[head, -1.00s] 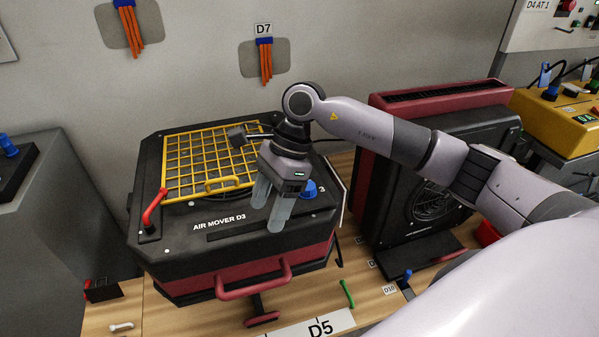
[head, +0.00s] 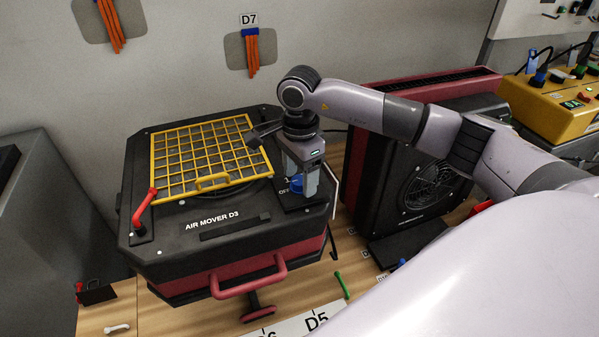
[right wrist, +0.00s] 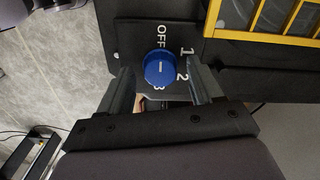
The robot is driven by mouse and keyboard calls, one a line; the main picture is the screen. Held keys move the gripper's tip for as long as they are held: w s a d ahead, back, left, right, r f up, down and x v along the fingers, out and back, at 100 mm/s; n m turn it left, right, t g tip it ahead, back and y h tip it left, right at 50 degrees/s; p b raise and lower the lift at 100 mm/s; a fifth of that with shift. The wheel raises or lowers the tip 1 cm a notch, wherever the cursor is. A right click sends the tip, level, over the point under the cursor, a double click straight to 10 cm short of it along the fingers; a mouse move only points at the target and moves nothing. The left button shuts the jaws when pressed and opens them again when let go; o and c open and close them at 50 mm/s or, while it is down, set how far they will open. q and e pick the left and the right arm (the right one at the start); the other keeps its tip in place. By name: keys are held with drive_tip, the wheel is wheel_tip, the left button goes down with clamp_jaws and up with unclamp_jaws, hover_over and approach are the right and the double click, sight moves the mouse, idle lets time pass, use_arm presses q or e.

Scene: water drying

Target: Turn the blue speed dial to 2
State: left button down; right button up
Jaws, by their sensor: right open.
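The blue speed dial (head: 297,184) sits on the right end of the black air mover D3 (head: 190,222). In the right wrist view the dial (right wrist: 159,69) shows a pale mark on its top, with OFF, 1, 2 and 3 printed around it. I cannot tell which label the mark points to. My right gripper (head: 304,190) is over the dial, pointing down. In the right wrist view its open fingers (right wrist: 160,88) stand on both sides of the dial, with gaps showing; contact is not visible. My left gripper is not in view.
A yellow grille (head: 200,160) covers the top of the air mover. A red lever (head: 144,208) stands at its left corner, and a red handle (head: 248,278) is at the front. A second red and black machine (head: 425,185) stands close on the right.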

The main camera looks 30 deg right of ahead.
drive_tip(key=c, duration=1.1)
drive_tip(key=shift+o, duration=0.2)
